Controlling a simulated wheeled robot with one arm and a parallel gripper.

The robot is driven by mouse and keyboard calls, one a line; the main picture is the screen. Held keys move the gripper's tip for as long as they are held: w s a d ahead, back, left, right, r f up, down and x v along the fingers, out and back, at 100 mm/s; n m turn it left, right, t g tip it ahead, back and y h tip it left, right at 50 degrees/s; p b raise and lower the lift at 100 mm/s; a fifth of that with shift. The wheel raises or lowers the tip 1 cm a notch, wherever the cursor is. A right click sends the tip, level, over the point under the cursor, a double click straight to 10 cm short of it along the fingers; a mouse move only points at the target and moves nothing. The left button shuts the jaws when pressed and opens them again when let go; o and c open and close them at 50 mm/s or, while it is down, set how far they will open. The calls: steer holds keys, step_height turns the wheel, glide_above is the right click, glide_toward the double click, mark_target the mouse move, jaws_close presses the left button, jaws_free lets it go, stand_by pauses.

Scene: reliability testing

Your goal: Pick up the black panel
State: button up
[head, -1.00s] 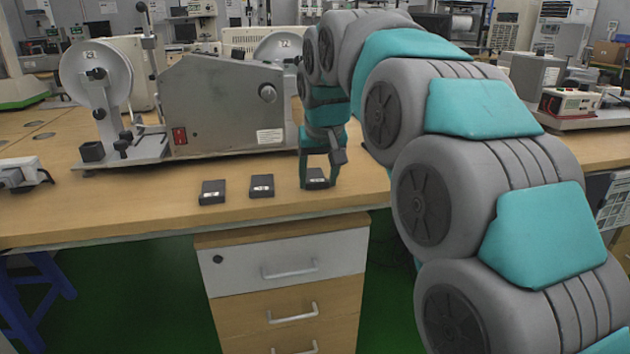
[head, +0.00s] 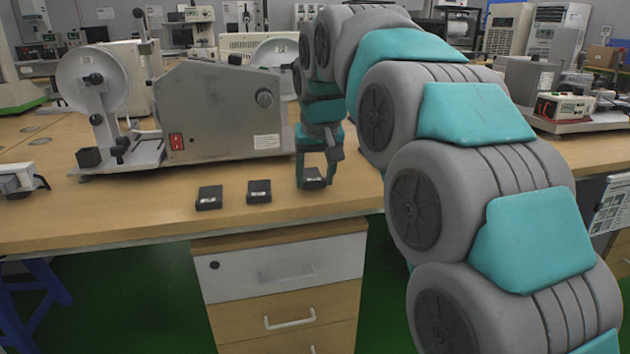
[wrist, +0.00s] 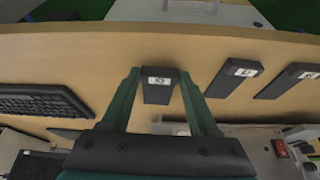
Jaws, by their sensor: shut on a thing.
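A small black panel (head: 312,178) with a white label is at the table's front edge, between the fingers of my gripper (head: 316,184). In the wrist view the same panel (wrist: 158,92) sits between the two green fingers of my gripper (wrist: 159,72), which are shut on its sides. I cannot tell whether it is clear of the table. Two similar labelled black panels lie to its left in the head view, a middle one (head: 259,191) and a left one (head: 209,198). In the wrist view these two lie to the right.
A grey metal machine (head: 215,110) with a white reel (head: 92,80) stands behind the panels. A black keyboard (wrist: 42,101) lies on the table in the wrist view. The wooden table (head: 110,215) has bare room at its front left. Drawers (head: 285,270) stand below its edge.

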steer(key=shift+r, duration=1.1)
steer(key=s+r+b, duration=0.1)
steer(key=s, duration=1.5)
steer(key=shift+r, duration=0.2)
steer(key=shift+f+b, duration=0.45)
steer(key=shift+f, duration=0.6)
